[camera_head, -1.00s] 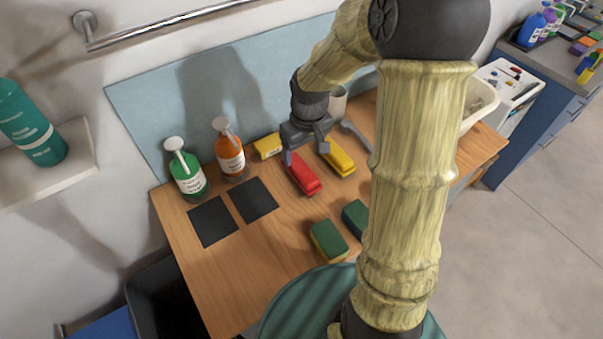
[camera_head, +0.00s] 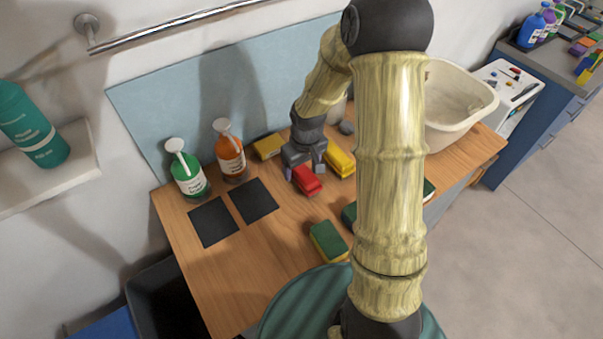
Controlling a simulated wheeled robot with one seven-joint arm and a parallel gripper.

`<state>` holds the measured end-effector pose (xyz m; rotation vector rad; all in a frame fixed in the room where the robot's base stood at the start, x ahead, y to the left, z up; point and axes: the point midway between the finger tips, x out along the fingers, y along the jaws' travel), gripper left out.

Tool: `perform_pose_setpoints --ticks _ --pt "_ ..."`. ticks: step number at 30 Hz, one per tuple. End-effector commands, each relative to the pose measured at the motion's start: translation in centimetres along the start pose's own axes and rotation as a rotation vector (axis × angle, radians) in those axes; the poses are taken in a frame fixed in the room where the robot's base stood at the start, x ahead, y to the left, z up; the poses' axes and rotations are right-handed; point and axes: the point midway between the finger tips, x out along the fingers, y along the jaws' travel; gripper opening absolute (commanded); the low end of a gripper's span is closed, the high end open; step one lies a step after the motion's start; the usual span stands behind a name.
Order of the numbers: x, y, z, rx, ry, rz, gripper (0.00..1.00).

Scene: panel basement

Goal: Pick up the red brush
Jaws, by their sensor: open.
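The red brush (camera_head: 308,182) lies on the wooden table, in front of the blue backboard. My gripper (camera_head: 304,170) is open, low over the brush's back end, with its fingers pointing down. One finger shows at the brush's left and the other at its upper right. The gripper hides the back part of the brush, and I cannot tell whether the fingers touch it. A yellow brush (camera_head: 340,162) lies close on the right of the gripper.
A yellow block (camera_head: 268,147), an orange bottle (camera_head: 229,152) and a green bottle (camera_head: 186,172) stand left of the gripper. Green sponges (camera_head: 328,241) lie nearer. A cream basin (camera_head: 455,100) stands at right.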

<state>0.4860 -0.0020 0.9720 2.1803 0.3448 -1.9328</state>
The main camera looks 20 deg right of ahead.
Motion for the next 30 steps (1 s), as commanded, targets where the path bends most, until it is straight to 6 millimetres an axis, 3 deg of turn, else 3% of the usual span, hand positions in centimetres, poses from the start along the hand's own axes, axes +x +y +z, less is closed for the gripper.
perform_pose_setpoints --ticks 6,21,22,30 --pt "2.1 -0.1 0.0 -0.001 0.0 -0.001 0.73" --pt "2.1 -0.1 0.0 -0.001 0.001 -0.001 0.73" --pt "2.1 -0.1 0.0 -0.001 0.001 -0.001 0.71" --pt "2.1 -0.1 0.0 -0.001 0.001 -0.001 0.21"
